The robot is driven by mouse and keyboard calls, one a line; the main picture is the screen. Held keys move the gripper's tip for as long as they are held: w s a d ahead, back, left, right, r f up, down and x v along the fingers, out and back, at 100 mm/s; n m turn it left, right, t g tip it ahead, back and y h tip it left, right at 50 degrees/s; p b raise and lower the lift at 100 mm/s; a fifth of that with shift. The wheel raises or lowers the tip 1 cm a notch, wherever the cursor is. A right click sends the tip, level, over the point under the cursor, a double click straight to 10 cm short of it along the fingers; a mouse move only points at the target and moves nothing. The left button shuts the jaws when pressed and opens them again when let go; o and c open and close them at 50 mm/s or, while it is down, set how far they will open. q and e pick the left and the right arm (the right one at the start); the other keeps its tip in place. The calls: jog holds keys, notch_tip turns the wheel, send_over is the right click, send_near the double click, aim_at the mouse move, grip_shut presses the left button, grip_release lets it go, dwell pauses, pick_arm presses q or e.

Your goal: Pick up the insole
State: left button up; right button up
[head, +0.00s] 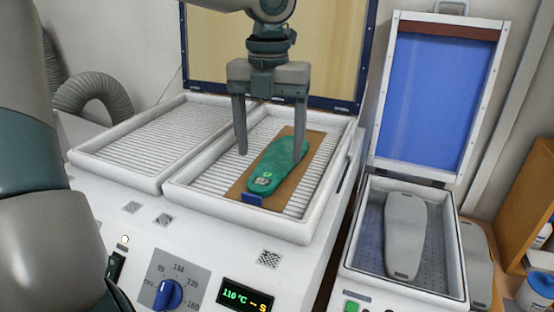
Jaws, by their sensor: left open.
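The green insole (268,177) lies lengthwise on a flat brown board (240,193) in the right-hand slatted tray of the white heater. A blue tab (252,199) sits at the board's near end. My left gripper (271,156) points down over the insole with its fingers spread, one on each side of the insole's far half. The right finger hides part of the insole's edge. Whether the fingers touch the insole or board is unclear. My right gripper is not in view.
The empty left tray (150,140) is beside it. The heater's raised lid (325,50) stands behind. A blue dial (168,294) and a 110 °C display (245,297) are in front. At right, an open press (355,240) with a blue lid (430,90) holds a grey foot form (405,235).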

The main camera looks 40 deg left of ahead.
aim_at(266, 176)
pick_arm(q)
jog(key=shift+f, duration=0.15)
jog(key=shift+s+a+f+p, duration=0.1)
jog(key=shift+s+f+p, duration=0.05)
jog(key=shift+f+p, duration=0.45)
jog(key=f, duration=0.1)
jog(key=f+p, duration=0.1)
jog(key=f, duration=0.1)
jog(key=shift+s+a, duration=0.1)
jog(key=shift+a, duration=0.15)
jog(key=shift+f+p, duration=0.35)
jog(key=shift+f, duration=0.1)
jog(key=c, duration=1.3)
